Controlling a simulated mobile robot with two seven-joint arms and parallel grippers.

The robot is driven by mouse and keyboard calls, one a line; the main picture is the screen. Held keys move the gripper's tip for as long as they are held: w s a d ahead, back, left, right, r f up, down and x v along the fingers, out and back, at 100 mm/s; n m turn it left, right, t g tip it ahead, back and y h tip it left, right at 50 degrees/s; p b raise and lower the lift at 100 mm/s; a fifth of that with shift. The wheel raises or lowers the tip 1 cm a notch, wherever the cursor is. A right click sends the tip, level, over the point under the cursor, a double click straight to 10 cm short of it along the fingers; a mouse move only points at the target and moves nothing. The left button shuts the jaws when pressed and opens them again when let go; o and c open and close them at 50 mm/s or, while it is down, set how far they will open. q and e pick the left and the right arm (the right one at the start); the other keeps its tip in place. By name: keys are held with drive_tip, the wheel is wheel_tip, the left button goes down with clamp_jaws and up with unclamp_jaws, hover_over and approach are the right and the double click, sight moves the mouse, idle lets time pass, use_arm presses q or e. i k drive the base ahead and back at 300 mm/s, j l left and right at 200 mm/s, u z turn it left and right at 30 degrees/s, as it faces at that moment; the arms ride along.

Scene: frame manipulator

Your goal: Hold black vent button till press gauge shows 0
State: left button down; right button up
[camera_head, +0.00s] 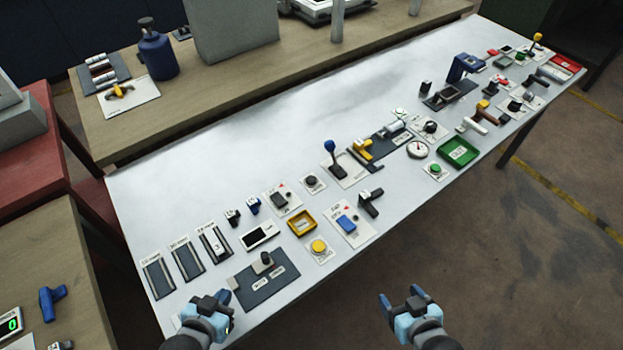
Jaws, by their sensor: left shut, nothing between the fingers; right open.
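A round white gauge (417,150) with a dial lies on the right half of the white table; its reading is too small to tell. A round black button (313,181) sits on a small white plate near the middle of the table. Another round black control (430,127) sits on a white plate just behind the gauge. The labels are too small to read, so I cannot tell which one is the vent button. My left gripper (216,300) is shut and empty at the table's front edge. My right gripper (402,298) is open and empty in front of the table. Both are well apart from these controls.
A yellow button (318,246), a blue-knobbed lever (329,147) and a green tray (458,151) are among many fixtures along the table (200,155). A dark block fixture (262,284) lies near my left gripper. The table's back strip is clear.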

sight(310, 180)
drive_tip(key=k+l, duration=0.1)
drive_tip(key=l, duration=0.25)
drive_tip(key=l+u, duration=0.15)
drive_tip(key=l, duration=0.25)
drive_tip(key=l+u, duration=0.3)
drive_tip(key=l, duration=0.75)
drive_tip(key=i+l+u, duration=0.15)
drive_tip(key=l, duration=0.35)
drive_tip(key=l+u, duration=0.2)
drive_tip(key=l, duration=0.3)
drive_tip(key=i+l+u, duration=0.15)
drive_tip(key=i, duration=0.25)
drive_tip(key=i+l+u, duration=0.15)
drive_tip(key=i+l, duration=0.25)
